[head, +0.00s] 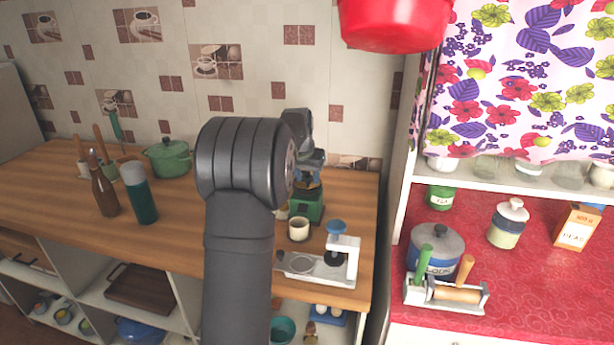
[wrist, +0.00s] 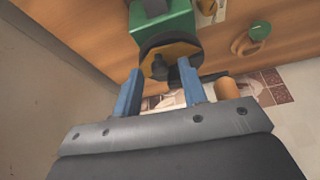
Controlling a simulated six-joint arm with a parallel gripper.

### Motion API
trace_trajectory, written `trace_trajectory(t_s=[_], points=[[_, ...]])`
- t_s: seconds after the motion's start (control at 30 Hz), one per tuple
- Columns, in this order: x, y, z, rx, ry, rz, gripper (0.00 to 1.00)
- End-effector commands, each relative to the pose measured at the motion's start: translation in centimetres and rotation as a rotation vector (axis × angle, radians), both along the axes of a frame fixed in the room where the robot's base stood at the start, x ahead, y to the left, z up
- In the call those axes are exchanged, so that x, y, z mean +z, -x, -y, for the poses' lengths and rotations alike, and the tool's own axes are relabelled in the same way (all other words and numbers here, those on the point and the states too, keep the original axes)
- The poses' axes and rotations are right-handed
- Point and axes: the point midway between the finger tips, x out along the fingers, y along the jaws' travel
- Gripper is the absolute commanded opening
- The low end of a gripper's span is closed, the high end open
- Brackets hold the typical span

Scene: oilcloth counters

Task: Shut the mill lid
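The mill has a green body (head: 306,207) and stands near the back of the wooden counter, partly behind my arm in the head view. In the wrist view its green body (wrist: 165,26) is at the top, with a dark round rim and a brass-coloured top (wrist: 178,52) below it. A dark knob and a dark crank piece sit on that top, and a brown wooden handle (wrist: 228,88) sticks out to the right. I cannot tell how far the lid is open. My gripper (head: 309,165) is above the mill; its blue fingers (wrist: 159,68) are apart, either side of the knob, with no clear contact.
A cream cup (head: 299,230) and a white appliance with a blue knob (head: 337,228) stand in front of the mill. A green pot (head: 168,158) and bottles (head: 140,195) stand left. A red hanging vessel (head: 394,22) is above. Bare counter lies at far left.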

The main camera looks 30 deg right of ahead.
Motion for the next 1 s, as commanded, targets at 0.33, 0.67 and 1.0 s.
trace_trajectory(t_s=[0.33, 0.67, 1.0], points=[[0.1, 0.0, 0.0, 0.0, 0.0, 0.0, 0.0], [0.0, -0.5, -0.6, -0.13, 0.0, 0.0, 0.0], [0.1, -0.9, -1.1, -0.315, 0.0, 0.001, 0.0]])
